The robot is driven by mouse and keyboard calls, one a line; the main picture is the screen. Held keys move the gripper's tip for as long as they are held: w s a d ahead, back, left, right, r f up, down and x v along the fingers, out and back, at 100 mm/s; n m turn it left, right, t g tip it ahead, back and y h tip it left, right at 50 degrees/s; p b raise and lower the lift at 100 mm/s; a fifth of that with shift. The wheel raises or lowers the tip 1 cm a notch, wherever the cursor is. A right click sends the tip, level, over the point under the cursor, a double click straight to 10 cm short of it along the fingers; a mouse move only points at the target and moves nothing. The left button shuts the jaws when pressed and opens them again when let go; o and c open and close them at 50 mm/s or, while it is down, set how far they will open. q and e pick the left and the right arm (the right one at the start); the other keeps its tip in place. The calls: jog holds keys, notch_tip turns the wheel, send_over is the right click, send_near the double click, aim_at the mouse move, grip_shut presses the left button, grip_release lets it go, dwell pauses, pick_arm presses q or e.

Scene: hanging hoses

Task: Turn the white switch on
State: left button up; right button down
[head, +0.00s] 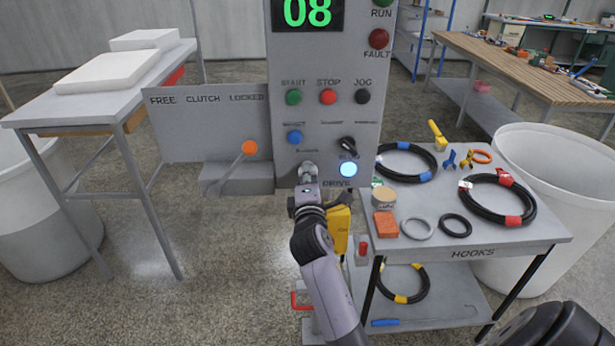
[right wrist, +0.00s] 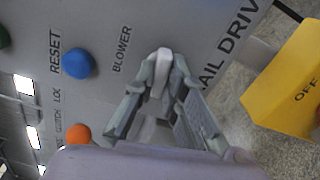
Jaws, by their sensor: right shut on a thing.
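The white switch (right wrist: 163,62) is a small pale lever on the grey control panel (head: 287,70), between the BLOWER and RAIL DRIVE labels in the right wrist view. My right gripper (head: 308,172) reaches the lower part of the panel in the head view and hides most of the switch there. In the right wrist view my right gripper (right wrist: 164,80) has a finger on each side of the switch and is shut on it. My left gripper is not in view.
A blue button (head: 295,137), a black selector knob (head: 347,145) and a lit blue lamp (head: 348,169) are close by. A yellow OFF box (head: 339,228) hangs just right of my wrist. An orange-knobbed lever (head: 249,148) stands left. A cart (head: 530,235) holds hoses at right.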

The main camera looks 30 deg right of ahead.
jog(key=shift+f+m, duration=0.1)
jog(key=shift+m, duration=0.7)
jog(key=c, duration=1.6)
grip_release()
jog(key=shift+c, duration=0.2)
